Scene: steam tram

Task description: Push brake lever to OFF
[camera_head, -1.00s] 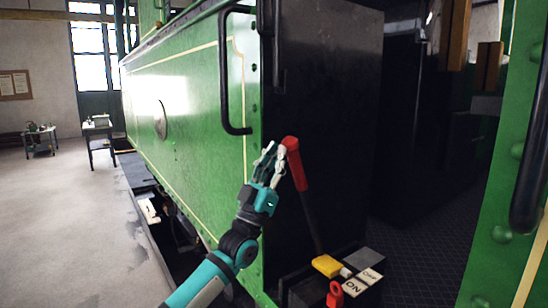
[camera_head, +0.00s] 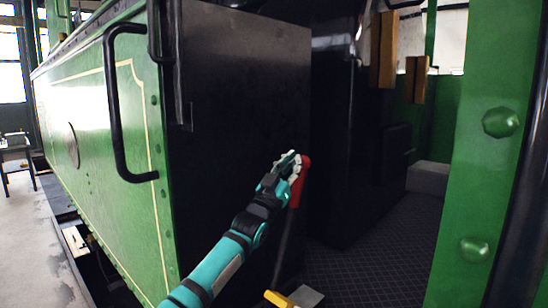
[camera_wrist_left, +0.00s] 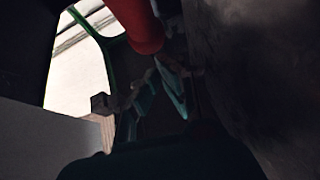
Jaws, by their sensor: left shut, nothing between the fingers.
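The brake lever (camera_head: 286,240) is a dark rod with a red handle (camera_head: 303,182). It leans with its top to the right in the head view. My left gripper (camera_head: 291,164) is shut and empty, with its fingers against or just beside the left side of the red handle; exact contact is unclear. In the left wrist view the red handle (camera_wrist_left: 135,22) shows at the top, beside the dim fingers (camera_wrist_left: 155,88). The lever's foot and its ON/OFF labels are cut off below. My right gripper is not in view.
A yellow part (camera_head: 280,299) shows at the bottom edge. The black panel (camera_head: 240,110) stands behind my left arm. A green riveted post (camera_head: 488,150) stands at right. The dark patterned cab floor (camera_head: 375,255) is clear.

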